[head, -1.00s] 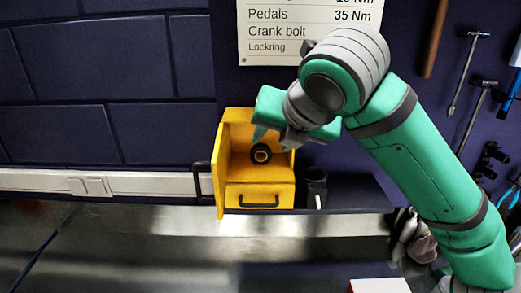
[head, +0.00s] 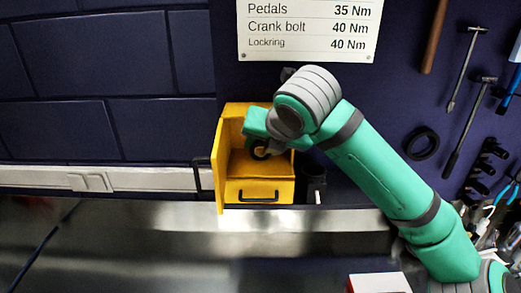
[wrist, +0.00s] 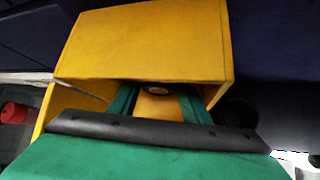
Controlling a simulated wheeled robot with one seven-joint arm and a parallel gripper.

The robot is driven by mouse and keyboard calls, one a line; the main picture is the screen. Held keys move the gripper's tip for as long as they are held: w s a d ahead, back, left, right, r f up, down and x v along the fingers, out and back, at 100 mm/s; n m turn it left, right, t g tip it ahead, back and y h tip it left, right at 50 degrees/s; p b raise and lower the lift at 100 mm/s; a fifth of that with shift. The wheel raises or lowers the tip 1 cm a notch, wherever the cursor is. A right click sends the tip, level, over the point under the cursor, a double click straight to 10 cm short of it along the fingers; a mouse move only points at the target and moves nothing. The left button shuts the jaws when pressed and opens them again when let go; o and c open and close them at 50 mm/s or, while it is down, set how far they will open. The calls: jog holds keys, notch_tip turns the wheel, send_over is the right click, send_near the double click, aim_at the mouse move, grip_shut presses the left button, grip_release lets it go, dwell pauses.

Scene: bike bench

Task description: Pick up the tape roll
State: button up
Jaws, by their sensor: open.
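The tape roll (head: 260,151) is a small black ring standing in the open upper compartment of a yellow cabinet (head: 233,195). My gripper covers part of it in the head view. In the wrist view the top of the tape roll (wrist: 156,89) shows between the two green fingers, under the cabinet's top. My gripper (wrist: 157,98) is open and reaches into the compartment, with a finger on either side of the roll. I cannot tell whether the fingers touch it.
The cabinet's door stands open on its left side. A drawer with a black handle (head: 259,197) is below the compartment. A dark cup (head: 312,184) stands close to the right. Tools hang on the wall at right. The bench at front left is clear.

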jog(key=shift+c, duration=0.3)
jog(key=c, duration=0.6)
jog(key=shift+r, duration=0.2)
